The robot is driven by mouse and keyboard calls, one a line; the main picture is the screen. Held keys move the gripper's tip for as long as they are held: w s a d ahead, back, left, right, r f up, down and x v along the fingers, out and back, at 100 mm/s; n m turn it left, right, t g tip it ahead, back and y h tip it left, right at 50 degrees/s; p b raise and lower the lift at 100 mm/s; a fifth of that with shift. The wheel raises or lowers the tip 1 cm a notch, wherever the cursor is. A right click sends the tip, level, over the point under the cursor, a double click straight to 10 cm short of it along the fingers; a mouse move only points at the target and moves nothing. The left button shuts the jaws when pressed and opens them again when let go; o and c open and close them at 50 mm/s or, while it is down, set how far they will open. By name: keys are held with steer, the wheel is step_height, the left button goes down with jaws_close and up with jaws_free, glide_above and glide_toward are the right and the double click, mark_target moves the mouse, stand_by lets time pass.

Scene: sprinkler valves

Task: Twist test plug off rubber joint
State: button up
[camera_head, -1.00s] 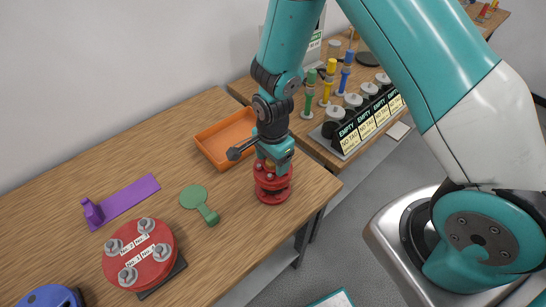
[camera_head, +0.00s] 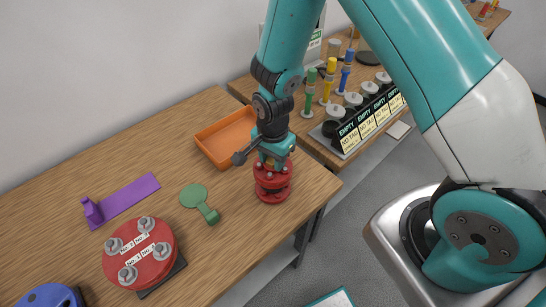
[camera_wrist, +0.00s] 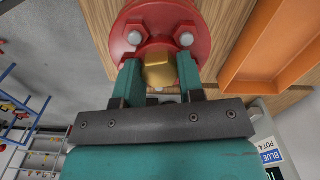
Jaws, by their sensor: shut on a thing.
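The rubber joint, a red flanged piece (camera_head: 272,186) with pale bolts, stands on the wooden table near its right corner. It also shows in the wrist view (camera_wrist: 200,30). A brass-coloured plug (camera_wrist: 159,68) sits at the middle of its upper flange. My gripper (camera_head: 272,160) points down over the joint. In the wrist view its two teal fingers (camera_wrist: 159,80) lie on either side of the plug and are shut on it. The plug is mostly hidden by my gripper in the head view, and its lower end is hidden in both.
An orange tray (camera_head: 208,151) stands just behind my gripper. A green round tag (camera_head: 194,195), a purple piece (camera_head: 126,200) and a red disc with bolts (camera_head: 118,262) lie to the left. The table's right edge is close to the joint.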

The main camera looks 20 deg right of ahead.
stand_by(0.3)
steer(key=shift+n, duration=1.4)
steer(key=shift+n, duration=1.2)
steer(key=shift+n, duration=1.3)
steer(key=shift+n, duration=1.3)
